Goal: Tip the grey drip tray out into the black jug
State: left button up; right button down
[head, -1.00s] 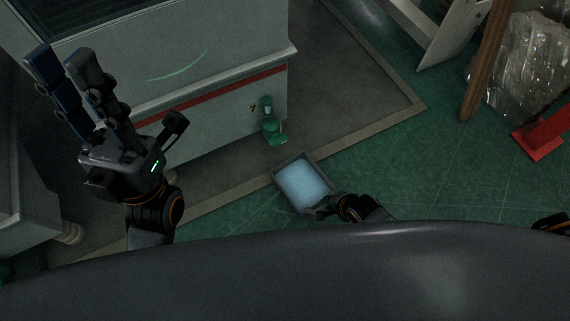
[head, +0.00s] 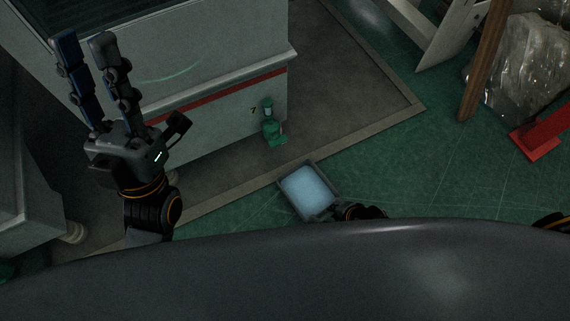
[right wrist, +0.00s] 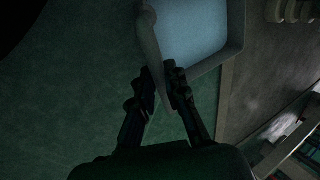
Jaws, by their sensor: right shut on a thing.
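The grey drip tray (head: 289,200) is a shallow rectangular tray with pale blue liquid in it, at the lower middle of the head view. My right gripper (head: 334,211) is at its near right corner, partly hidden by my own body. I see no black jug in either view.
A pale cabinet (head: 215,100) with a red stripe stands at the upper left, with a green fitting (head: 272,132) at its corner. A raised border (head: 235,188) edges the dark floor area. A red object (head: 541,138) and a wrapped bundle (head: 515,65) are at right. Green floor between is clear.

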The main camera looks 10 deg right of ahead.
jog(key=shift+s+d, duration=0.15)
jog(key=shift+s, duration=0.1)
jog(key=c, duration=1.3)
grip_release()
jog(key=v, duration=1.2)
jog(key=shift+w, duration=0.1)
